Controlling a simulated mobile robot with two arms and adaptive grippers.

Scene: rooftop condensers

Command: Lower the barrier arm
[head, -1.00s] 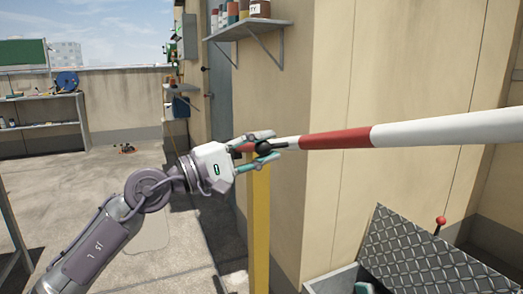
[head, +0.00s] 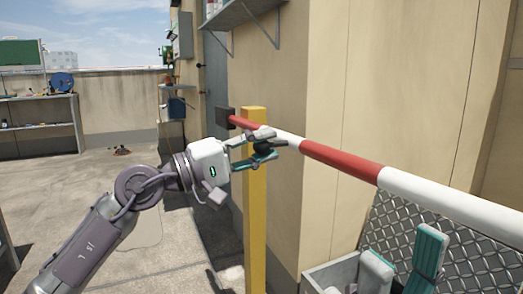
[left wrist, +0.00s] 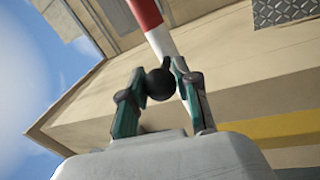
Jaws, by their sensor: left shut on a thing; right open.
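The red-and-white barrier arm (head: 340,161) runs from a dark block (head: 225,117) at its far end toward the lower right of the head view. It passes by the top of a yellow post (head: 254,215); I cannot tell whether they touch. My left gripper (head: 267,144) is shut on the black knob (left wrist: 160,84) on the arm. The left wrist view shows the fingers on both sides of the knob, with the striped arm (left wrist: 162,42) behind. My right gripper (head: 402,250) is open and empty at lower right, below the barrier arm.
A grey box (head: 335,275) with a raised diamond-plate lid (head: 385,225) stands at lower right, behind my right gripper. A beige wall (head: 400,90) with a shelf (head: 240,12) is close behind the barrier arm. The rooftop floor (head: 110,185) at left is mostly clear.

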